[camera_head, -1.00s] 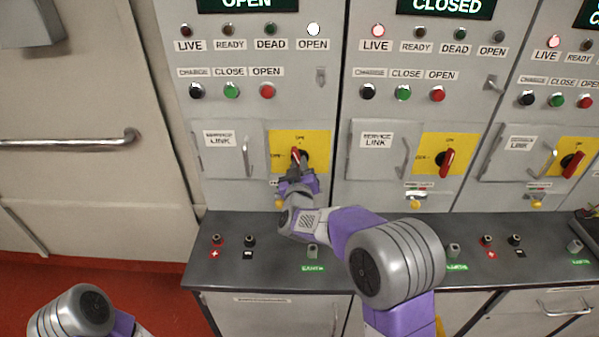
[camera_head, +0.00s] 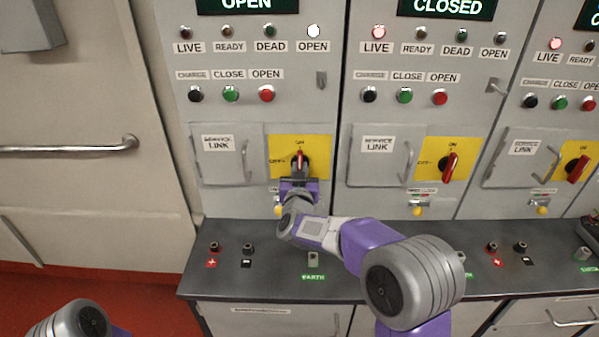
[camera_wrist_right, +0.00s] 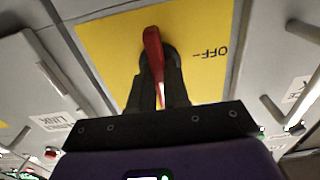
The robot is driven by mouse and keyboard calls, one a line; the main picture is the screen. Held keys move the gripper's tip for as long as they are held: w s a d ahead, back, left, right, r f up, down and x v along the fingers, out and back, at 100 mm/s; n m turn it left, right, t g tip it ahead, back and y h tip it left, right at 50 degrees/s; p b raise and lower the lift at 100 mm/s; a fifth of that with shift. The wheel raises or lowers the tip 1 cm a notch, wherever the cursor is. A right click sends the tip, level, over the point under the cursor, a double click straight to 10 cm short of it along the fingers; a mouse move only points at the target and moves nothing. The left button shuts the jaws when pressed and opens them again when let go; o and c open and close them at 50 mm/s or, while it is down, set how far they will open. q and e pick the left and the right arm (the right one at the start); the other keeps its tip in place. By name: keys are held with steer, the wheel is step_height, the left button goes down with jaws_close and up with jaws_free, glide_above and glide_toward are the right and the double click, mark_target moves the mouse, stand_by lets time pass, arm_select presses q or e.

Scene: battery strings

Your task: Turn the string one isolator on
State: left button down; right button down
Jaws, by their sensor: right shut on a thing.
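The string one isolator is a red rotary handle (camera_head: 300,157) on a yellow plate (camera_head: 318,146) in the left cabinet. The handle stands roughly upright, in line with the ON mark at the top of the plate; OFF is marked at the left. My right gripper (camera_head: 299,168) is shut on the handle from below. In the right wrist view the red handle (camera_wrist_right: 154,55) sits between the dark fingers (camera_wrist_right: 157,90) over the yellow plate (camera_wrist_right: 100,45). The fingers hide part of the handle's base. My left gripper is out of view; only my left arm shows at the bottom left.
The left cabinet's display (camera_head: 247,4) reads OPEN and its white OPEN lamp (camera_head: 313,31) is lit. The middle cabinet's display (camera_head: 446,8) reads CLOSED. A dark ledge (camera_head: 230,277) with terminals runs below my right forearm. A service link door (camera_head: 222,160) lies left of the plate.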

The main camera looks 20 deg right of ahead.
steer(key=c, duration=1.1)
jaws_free()
steer(key=v, duration=0.7)
steer(key=shift+s+p, duration=0.3)
